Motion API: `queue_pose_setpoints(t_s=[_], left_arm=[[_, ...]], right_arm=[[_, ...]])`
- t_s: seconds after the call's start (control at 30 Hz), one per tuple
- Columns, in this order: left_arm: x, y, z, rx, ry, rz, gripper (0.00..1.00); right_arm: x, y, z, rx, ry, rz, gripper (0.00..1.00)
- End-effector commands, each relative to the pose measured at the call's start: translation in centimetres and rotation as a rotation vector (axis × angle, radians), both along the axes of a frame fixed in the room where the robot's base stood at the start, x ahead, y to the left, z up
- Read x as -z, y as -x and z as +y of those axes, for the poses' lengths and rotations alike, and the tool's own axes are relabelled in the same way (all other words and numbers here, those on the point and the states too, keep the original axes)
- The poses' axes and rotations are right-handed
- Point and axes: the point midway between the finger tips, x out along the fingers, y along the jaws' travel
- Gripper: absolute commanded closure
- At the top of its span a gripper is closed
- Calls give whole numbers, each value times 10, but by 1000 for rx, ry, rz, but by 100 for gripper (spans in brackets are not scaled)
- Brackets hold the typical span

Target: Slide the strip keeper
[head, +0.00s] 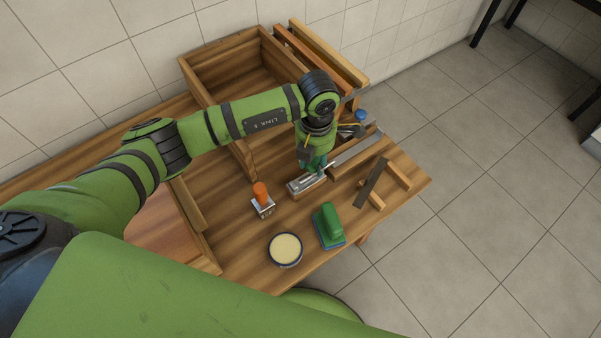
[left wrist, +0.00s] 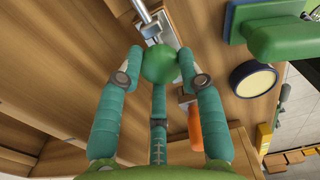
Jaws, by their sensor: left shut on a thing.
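The strip keeper is a grey metal piece (head: 303,185) on the right half of the wooden workbench, beside a long pale metal strip (head: 357,147). In the left wrist view its metal rod and plate (left wrist: 147,24) show beyond the fingers. My left gripper (head: 318,165) is down on it from above. In the left wrist view my teal fingers (left wrist: 160,60) close around a round green knob-like part (left wrist: 160,66). The fingers hide where it joins the metal. My right gripper is not in view.
An orange-handled tool (head: 261,194), a round tin (head: 285,250) and a green-handled block (head: 328,224) stand close in front. A dark flat bar (head: 372,183) lies across wooden pieces (head: 397,175) at right. A wooden box (head: 221,73) stands behind.

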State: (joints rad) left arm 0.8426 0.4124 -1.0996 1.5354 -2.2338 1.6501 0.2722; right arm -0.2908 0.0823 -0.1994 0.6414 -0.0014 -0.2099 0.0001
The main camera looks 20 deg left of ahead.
Motion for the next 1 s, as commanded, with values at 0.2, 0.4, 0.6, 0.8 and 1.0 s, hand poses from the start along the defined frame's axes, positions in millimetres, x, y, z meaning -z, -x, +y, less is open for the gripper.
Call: queue_pose_setpoints(t_s=[0.2,0.4,0.6,0.8,1.0], left_arm=[[1,-1,-2,1,0,4,39],[1,-2,-2,1,0,1,39],[-6,-2,-2,1,0,0,39],[-22,-2,-2,1,0,0,39],[-38,-2,-2,0,-1,1,39]], right_arm=[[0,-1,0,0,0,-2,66],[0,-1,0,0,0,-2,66],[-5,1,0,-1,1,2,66],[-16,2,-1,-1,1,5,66],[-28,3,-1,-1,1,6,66]])
